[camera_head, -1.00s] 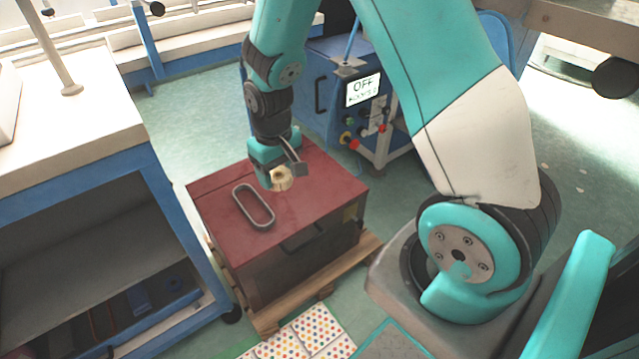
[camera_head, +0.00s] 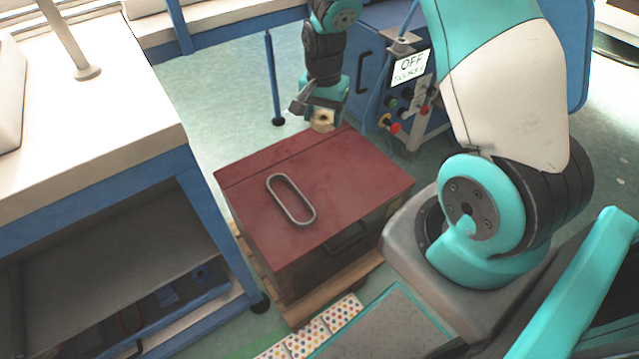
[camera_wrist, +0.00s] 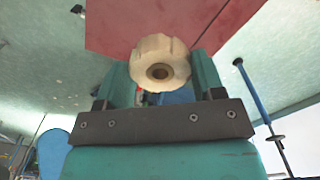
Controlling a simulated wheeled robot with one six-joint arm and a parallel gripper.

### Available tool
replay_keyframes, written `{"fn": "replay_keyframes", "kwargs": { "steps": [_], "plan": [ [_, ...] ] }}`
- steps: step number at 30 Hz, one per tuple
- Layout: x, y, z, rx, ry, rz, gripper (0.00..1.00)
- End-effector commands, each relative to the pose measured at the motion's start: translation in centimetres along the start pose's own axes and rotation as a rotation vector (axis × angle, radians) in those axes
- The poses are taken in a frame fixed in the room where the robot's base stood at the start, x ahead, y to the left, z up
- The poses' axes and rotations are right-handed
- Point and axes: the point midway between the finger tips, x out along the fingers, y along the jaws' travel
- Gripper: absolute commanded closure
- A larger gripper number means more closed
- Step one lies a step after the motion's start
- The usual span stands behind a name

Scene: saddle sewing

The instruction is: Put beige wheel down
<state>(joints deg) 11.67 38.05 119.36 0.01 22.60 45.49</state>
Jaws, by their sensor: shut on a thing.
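The beige wheel (camera_head: 323,118) is small and knobbed, and a round hole in its middle shows in the wrist view (camera_wrist: 160,66). My gripper (camera_head: 318,110) is shut on it and holds it near the back edge of the red box top (camera_head: 350,185). In the wrist view the two teal fingers of my gripper (camera_wrist: 160,80) stand on either side of the wheel. I cannot tell whether the wheel is over the box top or just behind it.
A grey oval ring (camera_head: 291,200) lies on the red top. The box stands on a wooden pallet (camera_head: 335,296). A blue cabinet with an "OFF" display (camera_head: 411,66) stands behind to the right. A blue-framed workbench (camera_head: 110,190) is at left. Much of the red top is bare.

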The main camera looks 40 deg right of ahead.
Motion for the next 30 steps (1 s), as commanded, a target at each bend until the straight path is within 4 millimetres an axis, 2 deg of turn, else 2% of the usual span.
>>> {"fn": "replay_keyframes", "kwargs": {
  "steps": [1, 6, 9, 12, 16, 19, 30],
  "plan": [
    [0.4, 0.7, -1.4, 0.180, 0.000, -0.001, 0.66],
    [1.3, 3.2, -5.5, 0.773, 0.000, 0.000, 0.66],
    [1.7, 4.7, -7.4, 1.049, 0.000, -0.001, 0.66],
    [2.0, 5.8, -8.6, 1.245, 0.000, -0.001, 0.66],
    [2.4, 6.6, -9.4, 1.384, -0.001, 0.000, 0.66],
    [3.6, 6.8, -9.6, 1.419, -0.002, 0.003, 0.66],
    [13.8, 6.8, -9.5, 1.418, -0.002, 0.004, 0.66]
  ]
}}
